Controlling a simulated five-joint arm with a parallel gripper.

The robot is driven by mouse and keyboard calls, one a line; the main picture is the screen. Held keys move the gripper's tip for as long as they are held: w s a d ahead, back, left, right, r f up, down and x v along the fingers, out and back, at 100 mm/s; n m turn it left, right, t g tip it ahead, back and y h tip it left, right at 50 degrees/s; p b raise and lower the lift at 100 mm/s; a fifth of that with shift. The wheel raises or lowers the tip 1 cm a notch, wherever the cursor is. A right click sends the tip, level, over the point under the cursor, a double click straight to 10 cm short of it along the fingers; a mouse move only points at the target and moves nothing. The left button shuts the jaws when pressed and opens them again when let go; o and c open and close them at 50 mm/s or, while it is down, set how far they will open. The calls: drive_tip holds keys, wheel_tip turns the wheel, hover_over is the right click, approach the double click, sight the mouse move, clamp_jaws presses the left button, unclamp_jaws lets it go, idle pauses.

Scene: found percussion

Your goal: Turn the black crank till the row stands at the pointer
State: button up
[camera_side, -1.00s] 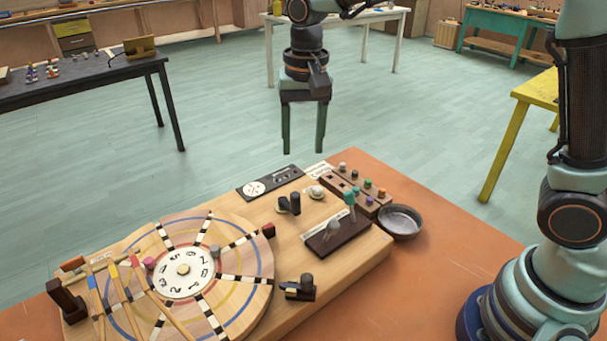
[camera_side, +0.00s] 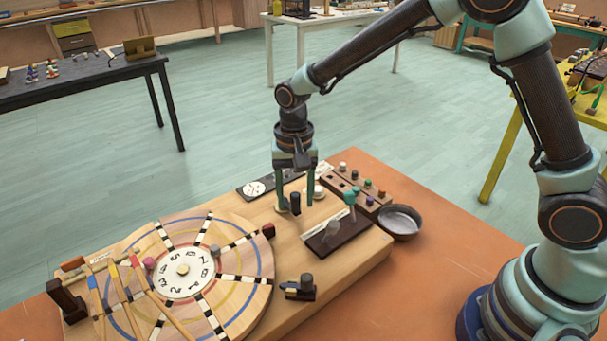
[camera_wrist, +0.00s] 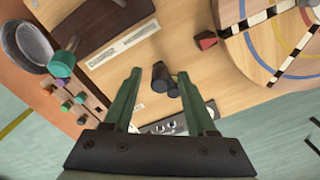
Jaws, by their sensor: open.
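The black crank (camera_side: 295,203) stands on the wooden board, its upright knob between my finger tips in the side view. In the wrist view the crank (camera_wrist: 160,72) also shows between the tips, with a gap to each finger. My gripper (camera_side: 296,206) is open, pointing down around the knob; its fingers also show in the wrist view (camera_wrist: 159,76). The round wooden disc (camera_side: 245,262) has black-and-white checked rows and a white numbered centre (camera_side: 183,274). A dark red block, seemingly the pointer (camera_side: 268,230), sits at the disc's right rim; it also shows in the wrist view (camera_wrist: 206,40).
A dark plate with a lever (camera_side: 335,232), a peg block (camera_side: 359,190) and a metal bowl (camera_side: 400,221) are right of the crank. A dark block with a grey knob (camera_side: 300,288) is in front. Sticks (camera_side: 130,300) lie over the disc's left side.

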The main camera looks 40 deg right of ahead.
drive_tip(key=shift+f, duration=0.4)
clamp_jaws()
drive_tip(key=shift+d, duration=0.1)
drive_tip(key=n, duration=0.2)
drive_tip(key=d+n, duration=0.2)
drive_tip(key=n, duration=0.1)
drive_tip(key=shift+w+r+n, duration=0.1)
drive_tip(key=shift+w+n, duration=0.2)
drive_tip(key=n, duration=0.1)
drive_tip(key=d+n, duration=0.1)
drive_tip(key=n, duration=0.1)
drive_tip(key=shift+w, duration=0.4)
drive_tip(key=shift+w+d+n, duration=0.2)
drive_tip(key=shift+w+n, duration=0.05)
drive_tip(key=shift+n, duration=0.6)
drive_tip(key=shift+w+d+n, duration=0.15)
drive_tip(key=shift+w+n, duration=0.05)
drive_tip(key=shift+n, duration=0.65)
